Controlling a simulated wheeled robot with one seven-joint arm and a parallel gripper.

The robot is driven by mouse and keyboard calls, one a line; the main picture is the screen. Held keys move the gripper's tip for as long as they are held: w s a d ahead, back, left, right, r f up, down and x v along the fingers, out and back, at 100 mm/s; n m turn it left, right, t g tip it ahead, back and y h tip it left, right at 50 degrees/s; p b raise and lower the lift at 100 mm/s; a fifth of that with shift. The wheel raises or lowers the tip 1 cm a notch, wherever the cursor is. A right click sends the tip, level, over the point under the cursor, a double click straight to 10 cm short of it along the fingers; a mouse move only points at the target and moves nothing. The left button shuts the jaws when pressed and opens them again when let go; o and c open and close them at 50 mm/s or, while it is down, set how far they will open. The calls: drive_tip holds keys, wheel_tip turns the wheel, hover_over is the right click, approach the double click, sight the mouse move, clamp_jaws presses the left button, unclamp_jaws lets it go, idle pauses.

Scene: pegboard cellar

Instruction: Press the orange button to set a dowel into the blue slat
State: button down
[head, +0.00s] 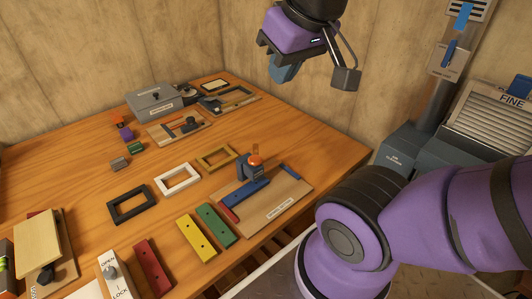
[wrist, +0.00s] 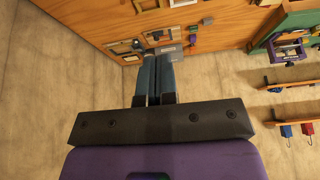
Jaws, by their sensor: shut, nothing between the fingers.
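The orange button (head: 255,160) sits on top of a small blue-grey press at the back of a wooden board, on the right part of the bench. The blue slat (head: 244,192) lies on that board with its far end at the foot of the press; whether a dowel is in it is too small to tell. My gripper (head: 284,70) is raised in the air well above the bench, above and apart from the button. In the wrist view its two blue-grey fingers (wrist: 156,78) are together with nothing between them.
Green (head: 216,225), yellow (head: 197,240) and red (head: 153,268) slats lie in front left of the press. Black, white and ochre frames (head: 215,157) lie behind. A grey box (head: 155,100) stands at the back. A grey machine (head: 500,115) stands right of the bench.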

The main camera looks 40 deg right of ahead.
drive_tip(key=shift+d, duration=0.1)
drive_tip(key=n+g+h, duration=0.4)
drive_tip(key=n+h, duration=0.5)
drive_tip(key=n, duration=0.2)
hover_over(256, 159)
wheel_tip(256, 159, down, 32)
drive_tip(key=shift+f, duration=0.1)
drive_tip(key=shift+f, duration=4.35)
drive_tip(key=shift+f, duration=0.2)
drive_tip(key=shift+f, duration=0.2)
